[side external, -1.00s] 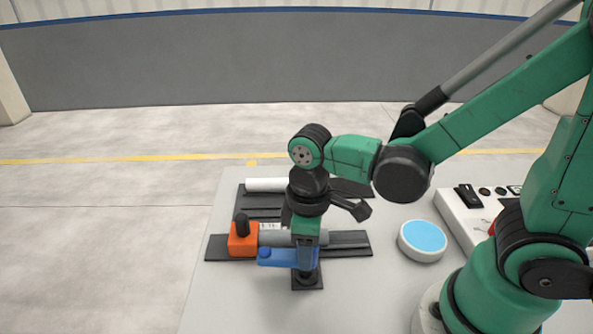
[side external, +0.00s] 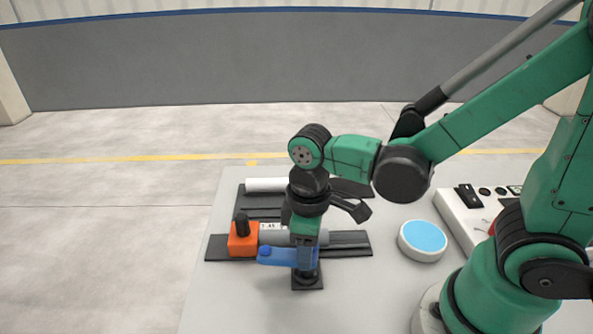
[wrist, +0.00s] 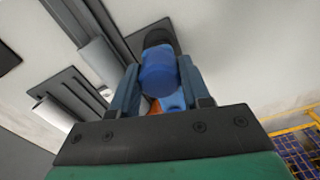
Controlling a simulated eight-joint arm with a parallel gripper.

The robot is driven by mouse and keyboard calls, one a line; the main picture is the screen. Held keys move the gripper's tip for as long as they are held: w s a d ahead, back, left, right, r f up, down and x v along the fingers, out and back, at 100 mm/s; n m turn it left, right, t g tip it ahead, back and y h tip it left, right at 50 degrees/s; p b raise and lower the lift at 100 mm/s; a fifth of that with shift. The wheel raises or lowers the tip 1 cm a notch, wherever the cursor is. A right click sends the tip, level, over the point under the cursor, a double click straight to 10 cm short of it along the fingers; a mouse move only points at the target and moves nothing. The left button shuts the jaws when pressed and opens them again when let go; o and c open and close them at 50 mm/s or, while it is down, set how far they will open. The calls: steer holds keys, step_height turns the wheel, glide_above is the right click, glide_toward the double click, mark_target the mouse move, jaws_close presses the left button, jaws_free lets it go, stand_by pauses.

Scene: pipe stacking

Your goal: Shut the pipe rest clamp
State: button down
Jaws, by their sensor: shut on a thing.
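The blue clamp arm (side external: 277,256) reaches left from a black post and foot (side external: 307,283) at the front of the pipe rest (side external: 348,247). Its left end is beside the front of an orange block (side external: 242,245) with a black knob; I cannot tell if they touch. A grey pipe (side external: 283,238) with a white label lies along the rest, its right part behind my gripper. My gripper (side external: 307,256) points down and is shut on the clamp arm. In the wrist view the blue clamp arm (wrist: 158,72) sits between the two fingers.
A white pipe (side external: 265,185) lies on a black rack behind. A round blue-topped puck (side external: 422,240) and a white control box (side external: 470,213) stand to the right. The table (side external: 235,295) is clear at front left.

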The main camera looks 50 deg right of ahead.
steer(key=m, duration=0.8)
steer(key=shift+m, duration=0.4)
steer(key=m, duration=0.4)
steer(key=shift+m, duration=2.2)
steer(key=shift+c, duration=2.1)
jaws_free()
